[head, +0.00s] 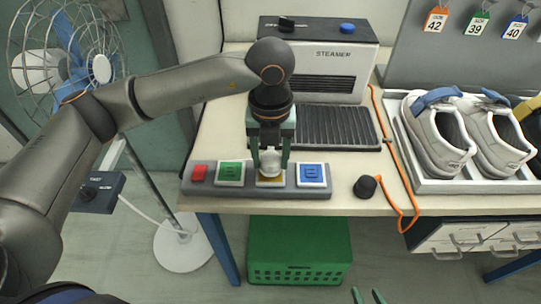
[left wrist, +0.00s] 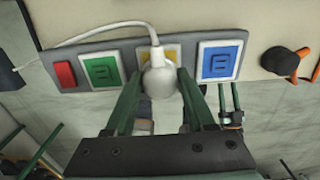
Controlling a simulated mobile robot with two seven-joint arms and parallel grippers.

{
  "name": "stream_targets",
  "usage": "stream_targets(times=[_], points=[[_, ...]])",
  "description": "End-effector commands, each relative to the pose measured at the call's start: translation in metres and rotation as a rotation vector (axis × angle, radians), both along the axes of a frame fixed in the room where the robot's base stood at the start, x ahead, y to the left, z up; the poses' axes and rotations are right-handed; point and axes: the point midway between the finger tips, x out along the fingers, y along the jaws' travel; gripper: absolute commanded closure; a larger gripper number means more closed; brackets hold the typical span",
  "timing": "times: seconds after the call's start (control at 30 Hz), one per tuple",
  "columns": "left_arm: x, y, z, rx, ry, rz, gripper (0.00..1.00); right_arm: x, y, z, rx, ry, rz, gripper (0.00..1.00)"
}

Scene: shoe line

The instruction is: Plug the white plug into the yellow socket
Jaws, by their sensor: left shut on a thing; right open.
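The white plug (head: 270,161) is between the fingers of my left gripper (head: 270,166), which is shut on it. It also shows in the left wrist view (left wrist: 159,80), with its white cord running off to the left. The plug is over the yellow socket (head: 271,179) on the grey power strip (head: 326,191). The plug hides much of the yellow socket (left wrist: 174,52); I cannot tell whether it is seated. My right gripper (head: 368,297) shows only as fingertips at the bottom edge of the head view, open and apart from everything.
The strip also has a red switch (head: 199,173), a green socket (head: 231,173) and a blue socket (head: 312,175). A black plug (head: 365,187) with an orange cord lies to the right. The steamer (head: 325,70) stands behind. A shoe tray (head: 470,186) is at right.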

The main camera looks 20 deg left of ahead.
Motion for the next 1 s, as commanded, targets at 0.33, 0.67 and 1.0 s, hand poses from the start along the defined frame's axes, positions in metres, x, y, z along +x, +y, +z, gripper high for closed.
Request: stream_targets(times=[0.33, 0.67, 1.0], points=[[0.0, 0.0, -0.004, 0.0, 0.0, 0.0, 1.0, -0.002, 0.0, -0.005, -0.001, 0.003, -0.001, 0.5], [0.0, 0.0, -0.009, 0.0, 0.0, 0.0, 1.0, -0.002, -0.001, -0.01, 0.0, 0.004, -0.002, 0.5], [0.0, 0.0, -0.015, 0.0, 0.0, 0.0, 1.0, -0.002, -0.001, -0.015, 0.0, 0.004, -0.002, 0.5]])
